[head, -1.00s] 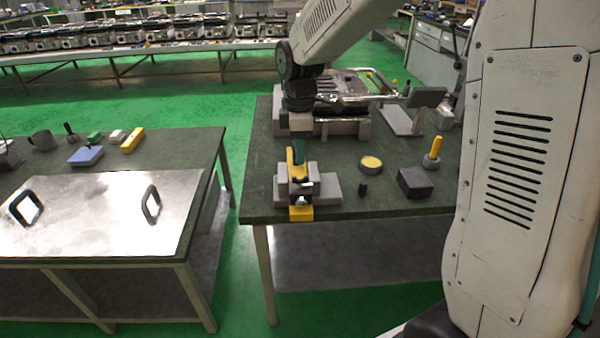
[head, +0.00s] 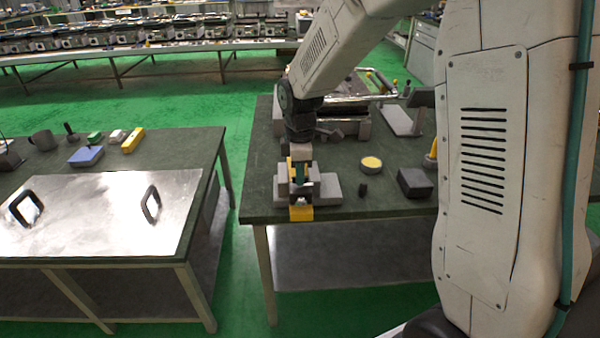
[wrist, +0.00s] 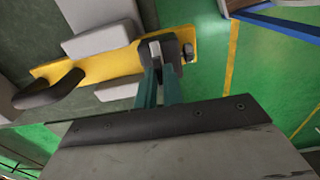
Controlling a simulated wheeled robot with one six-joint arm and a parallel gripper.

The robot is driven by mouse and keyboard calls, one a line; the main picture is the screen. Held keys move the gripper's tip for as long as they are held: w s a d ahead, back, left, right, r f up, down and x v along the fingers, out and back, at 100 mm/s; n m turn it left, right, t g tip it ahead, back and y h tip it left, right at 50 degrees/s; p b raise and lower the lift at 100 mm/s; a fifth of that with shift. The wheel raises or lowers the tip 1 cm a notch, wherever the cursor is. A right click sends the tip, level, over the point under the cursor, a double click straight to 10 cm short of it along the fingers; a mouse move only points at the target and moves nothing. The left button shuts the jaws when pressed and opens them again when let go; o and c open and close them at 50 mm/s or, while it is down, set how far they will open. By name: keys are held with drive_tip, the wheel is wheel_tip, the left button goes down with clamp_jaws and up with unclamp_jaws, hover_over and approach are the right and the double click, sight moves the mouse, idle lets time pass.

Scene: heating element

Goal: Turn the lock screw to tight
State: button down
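A fixture of grey blocks on a yellow plate (head: 301,213) stands at the front left of the right-hand green table. The yellow plate also shows in the wrist view (wrist: 108,67), with a dark curved handle (wrist: 48,90) on it. A dark block (wrist: 177,40) with a small metal bolt end (wrist: 188,50) sits at the plate's end. My gripper (wrist: 155,62) points down at this block, its two teal fingers close together at it. A light grey piece shows between the fingertips; whether they grip it is unclear. I cannot tell for certain which part is the lock screw.
Right of the fixture are a small black piece (head: 363,189), a yellow-topped round tin (head: 371,163) and a dark box (head: 415,182). A larger metal device (head: 345,118) stands behind. The left table holds a metal sheet (head: 100,215); a green-floored gap separates the tables.

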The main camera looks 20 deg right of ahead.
drive_tip(key=shift+m, duration=0.3)
drive_tip(key=m, duration=0.3)
drive_tip(key=shift+m, duration=0.4)
drive_tip(key=m, duration=0.4)
drive_tip(key=shift+m, duration=0.3)
drive_tip(key=m, duration=0.4)
drive_tip(key=shift+m, duration=2.4)
drive_tip(key=c, duration=1.5)
unclamp_jaws()
